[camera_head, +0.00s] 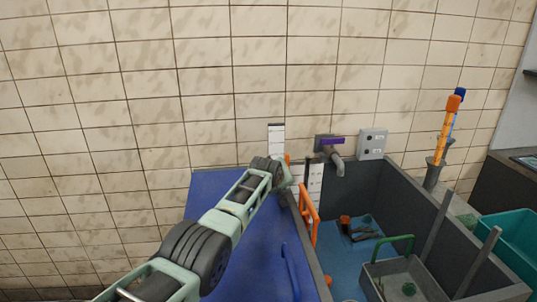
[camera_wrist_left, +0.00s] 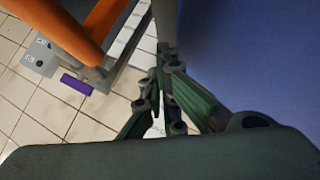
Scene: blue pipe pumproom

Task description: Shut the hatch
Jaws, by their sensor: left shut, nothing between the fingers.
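A large blue panel (camera_head: 262,236), which looks like the hatch, stands open and tilted at the left of the grey-walled box (camera_head: 378,185). It has a blue bar handle (camera_head: 291,271) on its face and an orange handle (camera_head: 309,214) at its right edge. My left arm reaches across the panel. My left gripper (camera_head: 280,172) is at its upper right corner, shut and empty. In the left wrist view, the closed fingers (camera_wrist_left: 165,62) lie between the blue surface (camera_wrist_left: 255,60) and the orange handle (camera_wrist_left: 92,28). I cannot tell whether they touch the panel.
The box holds a grey tray with a green handle (camera_head: 397,240) and dark tools on a blue floor (camera_head: 340,262). A pipe fitting with a purple part (camera_head: 329,144) and a grey switch box (camera_head: 372,144) are on the tiled wall. A teal bin (camera_head: 505,240) stands at right.

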